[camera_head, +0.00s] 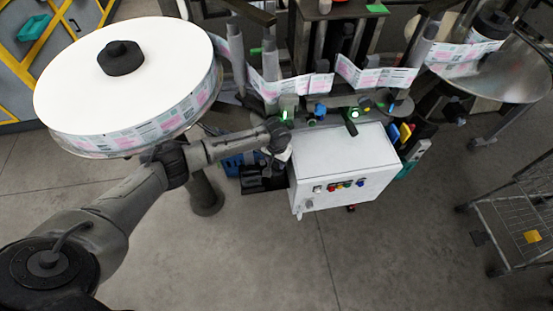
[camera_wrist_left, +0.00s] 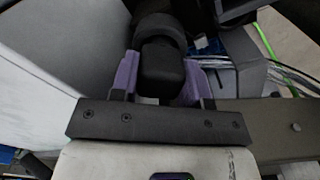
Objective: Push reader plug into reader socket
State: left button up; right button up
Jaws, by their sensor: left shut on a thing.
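My left gripper (camera_head: 281,143) is beside the upper left corner of the white control cabinet in the head view. In the left wrist view my left gripper (camera_wrist_left: 162,68) is shut, its two purple-padded fingers on either side of a dark, rounded plug (camera_wrist_left: 161,82). Just beyond the plug is a dark round collar (camera_wrist_left: 158,35), in line with it. I cannot tell whether this collar is the reader socket or part of the plug, nor whether the plug is seated. In the head view the arm and gripper hide the plug. My right gripper is not in view.
The white cabinet (camera_head: 345,160) with coloured buttons stands right of the gripper. A large white reel (camera_head: 125,75) of labels is at the left, with its label web running across behind. Cables (camera_wrist_left: 285,72) lie at the right in the wrist view. A wire cart (camera_head: 515,225) stands at the right.

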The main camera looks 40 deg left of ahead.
pick_arm(q)
jog(key=shift+s+f, duration=0.1)
jog(key=shift+f, duration=0.15)
jog(key=o, duration=0.8)
jog(key=shift+o, duration=1.2)
jog(key=shift+r, duration=0.1)
notch_tip(320, 180, up, 14)
jog(key=p, duration=0.1)
